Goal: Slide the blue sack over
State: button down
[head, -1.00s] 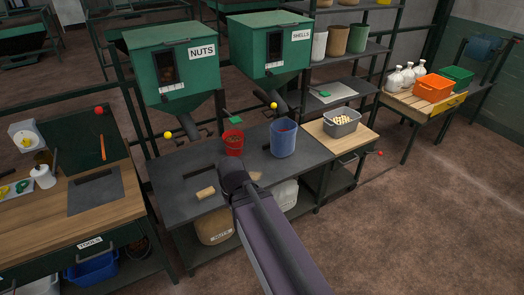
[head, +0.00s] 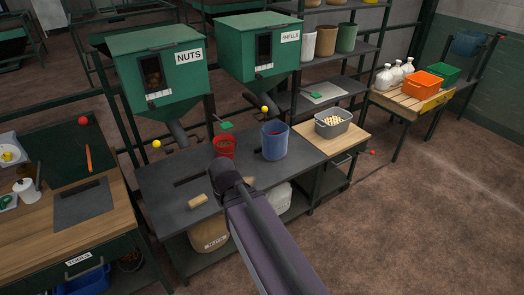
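I cannot make out a clear blue sack. A blue open-topped container (head: 274,142) that looks like a bucket stands upright on the dark bench (head: 182,208), right of a red bucket (head: 224,147). Another blue item (head: 467,43), perhaps a bag or drum, hangs on a dark frame at the far right; it is too small to tell. My dark arm crosses the middle of the view, its bend over the bench's front part. No fingers of my gripper show.
Green hoppers marked NUTS (head: 155,72) and SHELLS (head: 262,48) stand behind the bench. A grey bin (head: 333,122) sits on the wooden top to the right. An orange crate (head: 425,84) and white jugs stand farther right. Brown floor at the right front is clear.

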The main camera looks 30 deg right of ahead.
aim_at(274, 135)
jog(key=i, duration=0.85)
jog(key=u, duration=0.05)
